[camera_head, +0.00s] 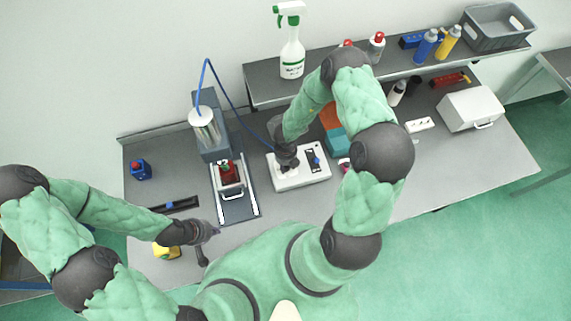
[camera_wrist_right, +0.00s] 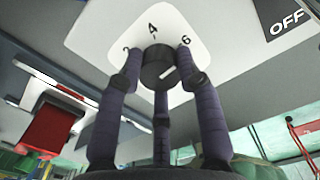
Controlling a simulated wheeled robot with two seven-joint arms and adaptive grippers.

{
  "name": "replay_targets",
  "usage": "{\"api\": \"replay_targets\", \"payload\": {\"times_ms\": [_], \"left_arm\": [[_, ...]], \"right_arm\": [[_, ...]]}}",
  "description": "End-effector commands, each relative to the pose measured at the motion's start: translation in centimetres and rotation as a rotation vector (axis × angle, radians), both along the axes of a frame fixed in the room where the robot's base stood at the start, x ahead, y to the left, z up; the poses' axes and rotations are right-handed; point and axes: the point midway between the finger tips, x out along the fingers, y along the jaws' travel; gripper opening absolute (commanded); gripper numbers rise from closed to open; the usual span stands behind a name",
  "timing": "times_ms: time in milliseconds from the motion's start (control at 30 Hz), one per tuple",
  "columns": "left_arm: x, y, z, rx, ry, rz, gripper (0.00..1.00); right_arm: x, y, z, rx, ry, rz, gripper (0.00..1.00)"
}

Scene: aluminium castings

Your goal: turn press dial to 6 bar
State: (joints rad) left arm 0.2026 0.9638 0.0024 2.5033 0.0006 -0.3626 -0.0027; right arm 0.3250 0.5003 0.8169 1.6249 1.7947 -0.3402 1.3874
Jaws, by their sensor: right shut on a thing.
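The press dial (camera_wrist_right: 158,67) is a dark round knob on a white plate marked 4 and 6, with another number partly hidden by a finger. Its white line lies on the lower right of its face; I cannot tell which number it is set to. My right gripper (camera_wrist_right: 158,75) is shut on the dial, its fingers around the rim. In the head view my right gripper (camera_head: 287,163) is over the white control box (camera_head: 318,178) and hides the dial. My left gripper (camera_head: 212,229) is near the bench's front edge, away from the box; its fingers are too small to judge.
The press (camera_head: 209,140) with a silver cylinder stands left of the box, a red part (camera_head: 229,172) below it. A blue hose runs from the cylinder. A teal and orange container (camera_head: 335,140) stands right of the box. A yellow object (camera_head: 166,251) lies near my left gripper.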

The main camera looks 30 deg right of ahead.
Motion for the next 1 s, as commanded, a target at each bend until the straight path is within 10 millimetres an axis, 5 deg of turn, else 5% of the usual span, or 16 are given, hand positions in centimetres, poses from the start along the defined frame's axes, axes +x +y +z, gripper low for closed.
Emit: {"api": "replay_targets", "payload": {"times_ms": [800,833,900,1000], "left_arm": [[0.00,0.00,-0.41,0.000,0.000,0.000,0.00],[0.00,0.00,-0.41,0.000,0.000,0.000,0.00],[0.00,0.00,-0.41,0.000,0.000,0.000,0.00],[-0.01,0.00,-0.41,0.000,0.000,0.000,0.00]], "right_arm": [[-0.90,0.41,-0.34,0.004,0.018,-0.114,0.03],[-0.92,0.42,-0.35,0.004,0.019,-0.114,0.44],[-0.89,0.42,-0.35,0.004,0.018,-0.114,0.60],[-0.69,0.35,-0.28,0.003,0.014,-0.113,0.60]]}}
